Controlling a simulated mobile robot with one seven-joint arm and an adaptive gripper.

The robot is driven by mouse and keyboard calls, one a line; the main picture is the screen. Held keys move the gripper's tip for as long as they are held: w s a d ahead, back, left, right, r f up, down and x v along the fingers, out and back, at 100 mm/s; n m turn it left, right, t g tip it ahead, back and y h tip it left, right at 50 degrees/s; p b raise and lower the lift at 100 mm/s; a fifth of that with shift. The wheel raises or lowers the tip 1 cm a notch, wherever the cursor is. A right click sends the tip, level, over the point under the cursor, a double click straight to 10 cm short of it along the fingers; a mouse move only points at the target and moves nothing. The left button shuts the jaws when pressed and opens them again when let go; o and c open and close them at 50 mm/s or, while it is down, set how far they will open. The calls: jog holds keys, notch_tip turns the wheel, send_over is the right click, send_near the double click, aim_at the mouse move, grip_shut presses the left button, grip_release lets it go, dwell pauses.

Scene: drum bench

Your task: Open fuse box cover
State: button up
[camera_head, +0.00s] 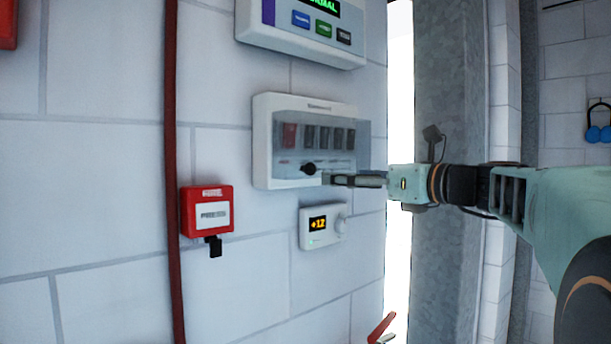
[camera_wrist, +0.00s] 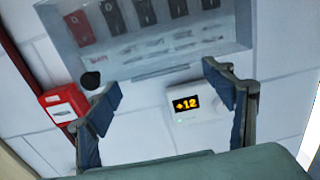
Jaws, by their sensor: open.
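The fuse box (camera_head: 262,150) is a white wall unit at the centre of the head view, with several dark switches and one red switch. Its clear, smoky cover (camera_head: 310,133) lies over the switches, and its right side reaches past the box edge; I cannot tell whether it is fully closed. It also shows at the top of the wrist view (camera_wrist: 150,50). A black knob (camera_head: 309,169) is at the lower front. My gripper (camera_head: 328,179) is at the box's lower right. In the wrist view its fingers (camera_wrist: 162,82) are apart and empty, near the cover's lower edge; contact is unclear.
A white thermostat (camera_head: 316,228) reading +12 is just below the box. A red call point (camera_head: 207,210) and a red pipe (camera_head: 172,150) are to the left. A display panel (camera_head: 300,25) is above. A grey pillar (camera_head: 440,250) stands right.

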jog(key=shift+x, duration=0.95)
jog(key=shift+c, duration=0.2)
jog(key=shift+r, duration=0.1)
jog(key=c, duration=1.7)
jog(key=shift+o, duration=0.2)
jog(key=shift+s+r+p, duration=0.1)
jog(key=shift+p, duration=0.25)
